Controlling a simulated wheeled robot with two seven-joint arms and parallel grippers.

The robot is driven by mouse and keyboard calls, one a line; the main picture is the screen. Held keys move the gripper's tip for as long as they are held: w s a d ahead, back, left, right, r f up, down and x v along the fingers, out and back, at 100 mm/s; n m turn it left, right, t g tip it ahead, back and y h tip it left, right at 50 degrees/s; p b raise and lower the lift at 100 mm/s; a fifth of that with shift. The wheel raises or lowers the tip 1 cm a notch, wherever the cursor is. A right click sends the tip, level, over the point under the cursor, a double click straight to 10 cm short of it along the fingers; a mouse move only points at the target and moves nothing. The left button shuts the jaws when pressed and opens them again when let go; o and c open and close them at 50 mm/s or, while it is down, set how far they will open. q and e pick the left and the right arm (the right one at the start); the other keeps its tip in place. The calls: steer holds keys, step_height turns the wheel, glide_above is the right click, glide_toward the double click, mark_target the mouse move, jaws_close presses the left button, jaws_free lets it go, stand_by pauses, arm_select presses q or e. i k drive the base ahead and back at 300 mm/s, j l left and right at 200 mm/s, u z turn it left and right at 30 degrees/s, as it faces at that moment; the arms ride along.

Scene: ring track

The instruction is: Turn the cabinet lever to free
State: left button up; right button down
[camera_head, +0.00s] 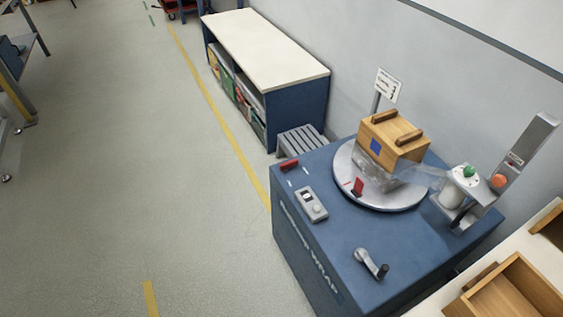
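The blue cabinet (345,240) with "WRAP" lettering on its front stands at the lower right. A red-handled lever (289,165) lies on its top at the far left corner, with small pale marks beside it. A grey crank with a black knob (371,264) sits near the front edge. A small grey control box (309,204) with a knob lies between them. The marks are too small to read, so I cannot tell the lever's setting. Neither of my grippers is in view.
A round turntable (347,188) carries a wooden box (390,143) above clear film, with a small red piece (357,187) at its edge. A film roll post (525,150) stands right. A white-topped shelf (265,45) is behind. Open wooden trays (510,290) sit lower right.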

mark_target(284, 167)
steer(key=i+j, duration=0.3)
steer(key=j, duration=0.2)
steer(key=i+j, duration=0.35)
steer(key=j, duration=0.15)
steer(key=i+j, duration=0.3)
steer(key=j, duration=0.15)
steer(key=z, duration=1.35)
